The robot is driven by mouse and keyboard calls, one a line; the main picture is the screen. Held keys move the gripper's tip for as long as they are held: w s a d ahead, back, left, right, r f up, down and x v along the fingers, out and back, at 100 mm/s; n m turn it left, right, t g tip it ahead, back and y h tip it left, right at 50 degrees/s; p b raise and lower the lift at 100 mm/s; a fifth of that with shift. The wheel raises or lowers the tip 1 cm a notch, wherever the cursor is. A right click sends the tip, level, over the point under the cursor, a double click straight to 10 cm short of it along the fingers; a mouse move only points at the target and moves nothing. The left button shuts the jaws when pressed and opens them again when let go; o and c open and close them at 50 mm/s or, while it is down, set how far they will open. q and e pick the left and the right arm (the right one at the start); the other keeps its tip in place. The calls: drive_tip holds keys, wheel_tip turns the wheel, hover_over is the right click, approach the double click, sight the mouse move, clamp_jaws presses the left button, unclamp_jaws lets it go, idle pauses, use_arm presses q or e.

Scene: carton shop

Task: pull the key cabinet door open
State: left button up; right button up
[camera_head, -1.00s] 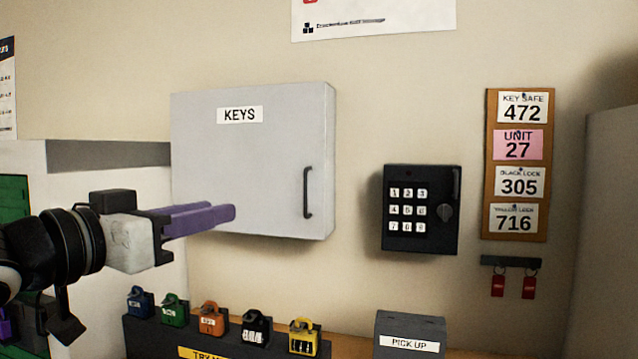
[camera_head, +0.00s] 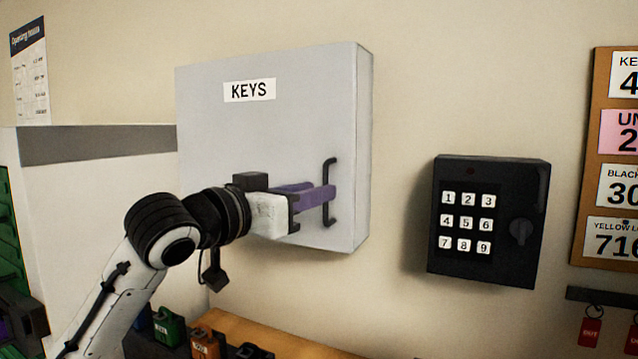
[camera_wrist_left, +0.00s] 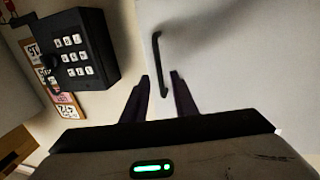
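The key cabinet (camera_head: 265,150) is a light grey box on the wall, labelled KEYS, and its door looks shut. Its dark bar handle (camera_head: 329,163) stands upright near the door's right edge. My left gripper (camera_head: 321,191), with purple fingers, is at the handle. In the left wrist view the fingers (camera_wrist_left: 160,78) are apart, with the lower part of the handle (camera_wrist_left: 158,55) showing in the gap between them. I cannot tell whether either finger touches the handle.
A black keypad safe (camera_head: 487,222) is on the wall right of the cabinet. A board with number cards (camera_head: 620,140) and red key tags (camera_head: 590,331) are further right. Several padlocks (camera_head: 168,328) stand below my left arm. The wall space between cabinet and safe is clear.

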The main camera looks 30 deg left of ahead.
use_arm(q)
drive_tip(key=shift+w+d, duration=0.1)
drive_tip(key=shift+w, duration=1)
clamp_jaws()
idle(0.7)
